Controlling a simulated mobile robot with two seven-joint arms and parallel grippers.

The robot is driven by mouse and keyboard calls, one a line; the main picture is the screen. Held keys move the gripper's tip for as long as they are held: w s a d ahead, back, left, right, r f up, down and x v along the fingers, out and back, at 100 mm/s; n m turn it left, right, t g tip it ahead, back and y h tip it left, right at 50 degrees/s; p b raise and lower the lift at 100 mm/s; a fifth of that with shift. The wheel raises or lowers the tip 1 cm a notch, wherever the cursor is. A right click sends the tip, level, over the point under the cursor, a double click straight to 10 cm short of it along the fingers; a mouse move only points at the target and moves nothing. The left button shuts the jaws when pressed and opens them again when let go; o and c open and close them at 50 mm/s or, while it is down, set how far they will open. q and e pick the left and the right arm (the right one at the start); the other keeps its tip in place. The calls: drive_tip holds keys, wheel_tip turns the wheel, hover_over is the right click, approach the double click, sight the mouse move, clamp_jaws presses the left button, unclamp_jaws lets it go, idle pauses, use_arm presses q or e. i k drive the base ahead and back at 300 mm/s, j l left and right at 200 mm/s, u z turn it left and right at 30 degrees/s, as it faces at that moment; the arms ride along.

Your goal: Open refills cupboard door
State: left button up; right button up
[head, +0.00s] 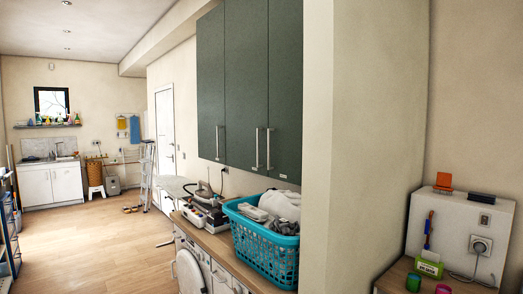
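A dark green wall cupboard (246,80) with three tall doors hangs in the middle of the head view. All its doors look shut. The left door has a vertical bar handle (217,142). The middle door has a handle (258,148) close beside the right door's handle (268,148). Small pale labels sit near the lower edge, one of them under the right door (283,177); I cannot read them, so I cannot tell which door is the refills one. Neither of my grippers is in view.
Below the cupboard, a wooden counter (215,240) holds a full turquoise laundry basket (265,250) and an iron (205,190). A wall end (330,150) juts out right of the cupboard. Open wooden floor (95,240) lies to the left, with a ladder (146,175) farther back.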

sight(285, 132)
drive_tip(key=i+j, duration=0.8)
drive_tip(key=j, duration=0.2)
drive_tip(key=i+j+u, duration=0.15)
drive_tip(key=i+j, duration=0.6)
drive_tip(key=j, duration=0.25)
